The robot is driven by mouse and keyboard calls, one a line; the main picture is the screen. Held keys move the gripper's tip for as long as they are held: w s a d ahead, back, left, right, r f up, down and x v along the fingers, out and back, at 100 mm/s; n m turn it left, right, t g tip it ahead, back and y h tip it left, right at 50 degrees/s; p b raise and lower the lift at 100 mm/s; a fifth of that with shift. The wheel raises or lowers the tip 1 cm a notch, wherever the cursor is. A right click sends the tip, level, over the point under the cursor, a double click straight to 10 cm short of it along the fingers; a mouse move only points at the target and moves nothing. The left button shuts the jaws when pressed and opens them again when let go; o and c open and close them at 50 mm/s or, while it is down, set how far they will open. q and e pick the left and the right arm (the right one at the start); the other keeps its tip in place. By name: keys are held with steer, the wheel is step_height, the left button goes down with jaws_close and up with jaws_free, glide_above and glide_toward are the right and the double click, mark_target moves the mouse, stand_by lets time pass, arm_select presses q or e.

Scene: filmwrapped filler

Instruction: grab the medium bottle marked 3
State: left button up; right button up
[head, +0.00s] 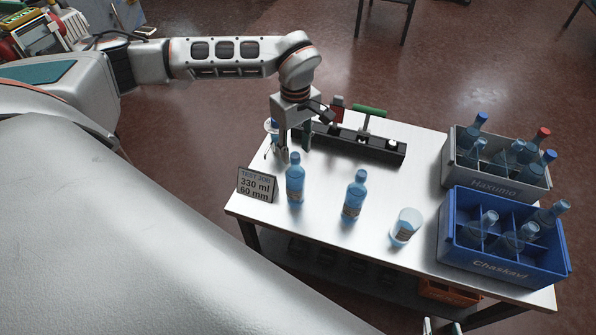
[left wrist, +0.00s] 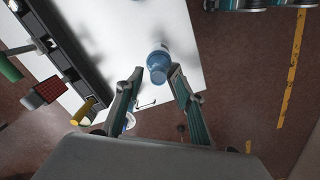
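Two blue bottles stand upright on the white table: the left bottle (head: 295,182) beside the sign and the middle bottle (head: 354,197). A short clear cup-like container (head: 405,227) with a label stands to their right. I cannot read a 3 on any of them. My left gripper (head: 293,158) is open, pointing down just behind the left bottle. In the left wrist view a blue bottle (left wrist: 158,60) stands just beyond the parted fingertips, not held. Part of my right gripper (head: 440,326) shows at the bottom edge; its opening is unclear.
A sign (head: 257,185) reads "TEST JOB 330 ml 60 mm". A black rail fixture (head: 360,146) with a green handle lies at the back. A grey crate (head: 500,182) and a blue crate (head: 500,262), both holding bottles, stand at the right.

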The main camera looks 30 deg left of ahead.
mark_target(296, 155)
arm_select(q)
step_height(296, 155, down, 6)
steer(key=shift+w+a+r, duration=0.15)
steer(key=shift+r, duration=0.05)
jaws_close()
